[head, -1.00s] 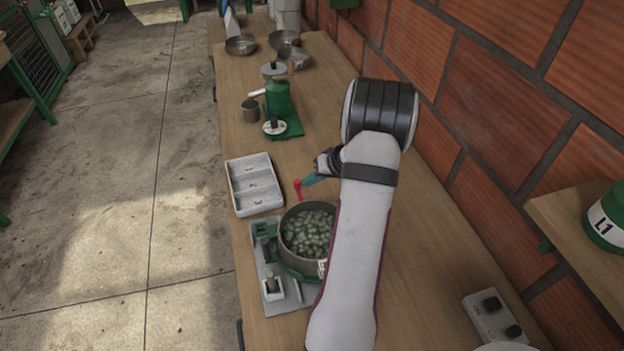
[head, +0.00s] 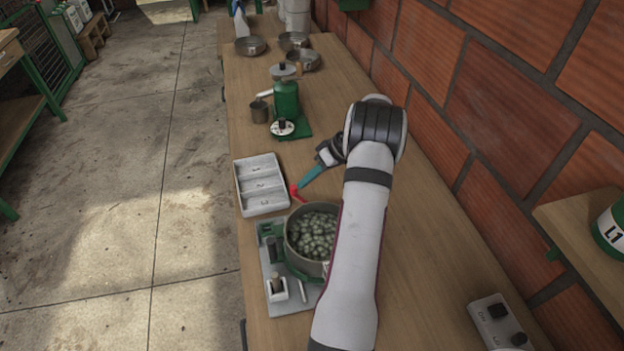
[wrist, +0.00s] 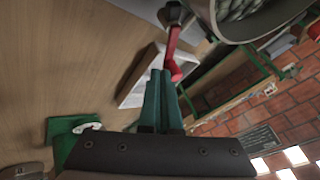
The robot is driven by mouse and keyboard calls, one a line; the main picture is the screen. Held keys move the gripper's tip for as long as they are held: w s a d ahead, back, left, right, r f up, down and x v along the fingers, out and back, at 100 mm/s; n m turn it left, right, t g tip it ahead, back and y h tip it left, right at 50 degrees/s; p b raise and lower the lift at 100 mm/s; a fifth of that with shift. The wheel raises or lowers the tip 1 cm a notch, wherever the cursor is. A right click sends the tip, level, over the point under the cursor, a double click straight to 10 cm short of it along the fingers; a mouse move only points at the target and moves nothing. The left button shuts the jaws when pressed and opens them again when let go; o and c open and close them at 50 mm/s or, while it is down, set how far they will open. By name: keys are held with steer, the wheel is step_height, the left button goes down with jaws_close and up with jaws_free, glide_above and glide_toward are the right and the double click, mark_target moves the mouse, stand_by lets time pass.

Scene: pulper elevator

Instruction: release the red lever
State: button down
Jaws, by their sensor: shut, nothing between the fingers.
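The red lever (head: 297,194) stands at the far edge of the green-and-grey device (head: 276,262) that holds a pot of green beads (head: 312,235). My gripper (head: 300,186) has its teal fingers together, with the tips right beside the lever's red end. In the wrist view, the closed fingers (wrist: 161,75) point at the red lever (wrist: 172,50), with its knob close to the tips. I cannot tell whether they touch. The lever's base is partly hidden by the pot.
A grey compartment tray (head: 262,186) lies left of the lever. A green grinder-like device (head: 286,98), a metal cup (head: 259,110) and metal pans (head: 302,60) stand farther back. A brick wall (head: 500,110) bounds the right.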

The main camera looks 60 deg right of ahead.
steer(key=a+n+g+y, duration=0.1)
steer(key=n, duration=0.1)
steer(key=w+n+g+y, duration=0.1)
steer(key=n, duration=0.2)
steer(key=w+a+n+g+y, duration=0.1)
steer(key=n, duration=0.2)
steer(key=shift+a+g, duration=0.35)
steer(key=shift+g, duration=0.05)
steer(key=shift+a, duration=0.75)
glide_toward(291, 188)
steer(key=a, duration=0.2)
steer(key=shift+f, duration=0.45)
